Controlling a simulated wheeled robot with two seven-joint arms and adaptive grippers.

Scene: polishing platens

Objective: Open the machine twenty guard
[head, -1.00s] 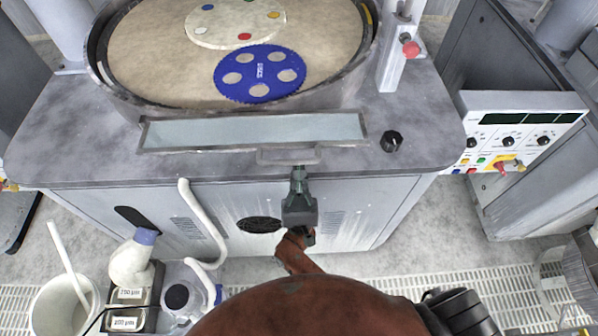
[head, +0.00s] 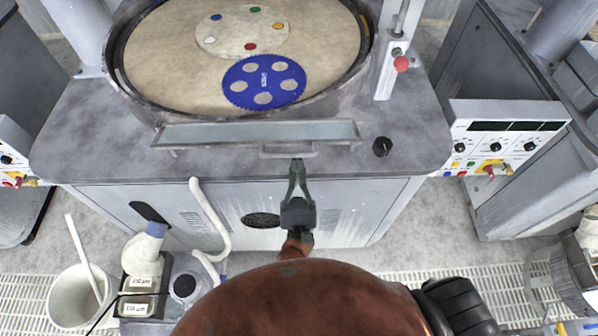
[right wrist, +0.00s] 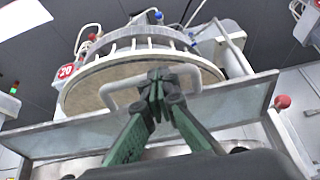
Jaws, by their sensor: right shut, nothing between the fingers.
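The guard (head: 235,134) of the machine is a clear, grey-framed panel along the front rim of the round platen in the head view. It also shows in the right wrist view (right wrist: 235,107). Its bar handle (head: 270,154) is at the lower front edge. My right gripper (head: 297,163) is shut and empty with its tips at the right part of the handle. In the right wrist view the green fingers (right wrist: 160,85) meet in front of the handle (right wrist: 115,88); contact cannot be told. A red badge reads 20 (right wrist: 66,71). My left gripper is not in view.
A blue carrier disc (head: 264,82) and a pale disc (head: 241,35) lie on the platen. A black knob (head: 382,146) and a red ball knob (head: 401,64) are to the right. A bucket (head: 80,300) and bottles stand at the lower left.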

